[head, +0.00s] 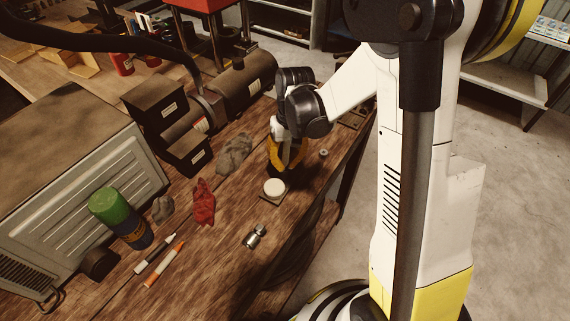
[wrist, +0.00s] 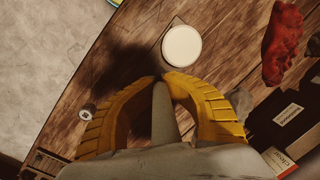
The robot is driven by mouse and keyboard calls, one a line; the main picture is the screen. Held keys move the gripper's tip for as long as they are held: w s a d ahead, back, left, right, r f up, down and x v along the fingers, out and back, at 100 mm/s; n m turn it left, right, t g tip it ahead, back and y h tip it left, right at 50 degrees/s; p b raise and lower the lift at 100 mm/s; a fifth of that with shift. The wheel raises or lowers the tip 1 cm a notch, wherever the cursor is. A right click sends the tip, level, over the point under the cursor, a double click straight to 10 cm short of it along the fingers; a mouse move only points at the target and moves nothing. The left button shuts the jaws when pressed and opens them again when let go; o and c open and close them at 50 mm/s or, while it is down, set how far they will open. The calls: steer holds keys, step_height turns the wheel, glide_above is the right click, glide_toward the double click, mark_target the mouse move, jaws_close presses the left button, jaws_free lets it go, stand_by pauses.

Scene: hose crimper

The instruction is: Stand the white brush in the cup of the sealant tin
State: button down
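A white brush-like stick (head: 155,254) with a dark end lies flat on the bench at the lower left. An upright can (head: 121,217) with a green top and a dark, yellow-marked body stands behind it; I cannot tell if this is the sealant tin, and no cup is clearly seen. My gripper (head: 280,172) points down over the bench, well right of both. In the wrist view its yellow fingertips (wrist: 162,78) nearly meet, with no held object clearly visible. A round white-topped piece (head: 274,187) on a square base is just beyond the tips, also in the wrist view (wrist: 182,45).
An orange stick (head: 164,266) lies beside the white one. A red cloth (head: 203,201), a grey cloth (head: 234,153) and a metal fitting (head: 255,236) are on the bench. A large grey machine housing (head: 80,185) stands left; dark stepped boxes (head: 165,120) stand behind.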

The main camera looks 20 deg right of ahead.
steer(key=shift+s+f, duration=0.1)
steer(key=shift+f, duration=0.2)
steer(key=c, duration=1.5)
jaws_free()
steer(key=shift+c, duration=0.2)
steer(key=shift+d, duration=0.1)
steer(key=shift+r, duration=0.3)
step_height(320, 180, up, 13)
steer(key=d+p, duration=0.1)
steer(key=p, duration=0.3)
steer(key=s+a+r+t+h, duration=0.1)
steer(key=s+r+t, duration=0.7)
steer(key=s, duration=0.4)
steer(key=shift+s+r, duration=0.15)
steer(key=shift+s, duration=0.05)
